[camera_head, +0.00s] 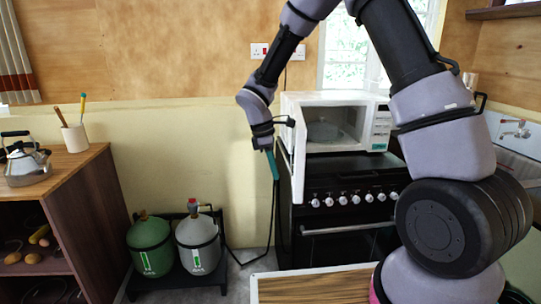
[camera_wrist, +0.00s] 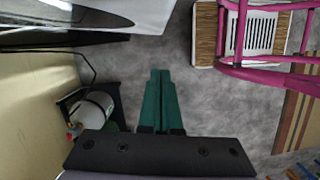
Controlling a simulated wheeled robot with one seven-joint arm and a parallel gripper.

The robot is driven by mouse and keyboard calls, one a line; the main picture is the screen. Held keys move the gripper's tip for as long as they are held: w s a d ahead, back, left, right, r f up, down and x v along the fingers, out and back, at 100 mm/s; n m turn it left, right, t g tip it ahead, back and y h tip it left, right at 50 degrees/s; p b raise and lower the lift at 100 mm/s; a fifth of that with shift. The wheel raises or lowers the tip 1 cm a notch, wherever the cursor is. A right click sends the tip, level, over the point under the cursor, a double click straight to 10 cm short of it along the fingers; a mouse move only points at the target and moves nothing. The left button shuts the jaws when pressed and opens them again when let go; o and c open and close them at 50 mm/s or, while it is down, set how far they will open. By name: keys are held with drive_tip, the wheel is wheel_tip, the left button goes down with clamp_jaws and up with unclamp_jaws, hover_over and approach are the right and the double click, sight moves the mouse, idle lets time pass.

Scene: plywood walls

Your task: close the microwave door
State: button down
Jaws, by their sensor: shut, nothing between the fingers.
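The white microwave (camera_head: 381,122) stands on top of the black stove in the head view. Its door (camera_head: 293,140) is open, swung out toward the camera at the left side and seen nearly edge-on. My gripper (camera_head: 276,178) hangs fingers down just left of the door. In the wrist view the green fingers (camera_wrist: 160,73) lie together, shut with nothing between them. A white and dark panel, apparently the microwave door (camera_wrist: 147,14), crosses the top left of the wrist view, apart from the fingers. Whether the gripper touches the door cannot be told.
The black stove (camera_head: 352,208) stands below the microwave. Green and grey gas cylinders (camera_head: 150,246) stand on the floor at left, beside a wooden shelf (camera_head: 85,165) with a kettle (camera_head: 26,164). A wooden tabletop (camera_head: 315,288) is in front. A pink-framed chair (camera_wrist: 265,73) shows in the wrist view.

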drive_tip(key=shift+s+d, duration=0.15)
drive_tip(key=shift+d, duration=0.85)
drive_tip(key=shift+s+d, duration=0.1)
drive_tip(key=shift+d, duration=0.9)
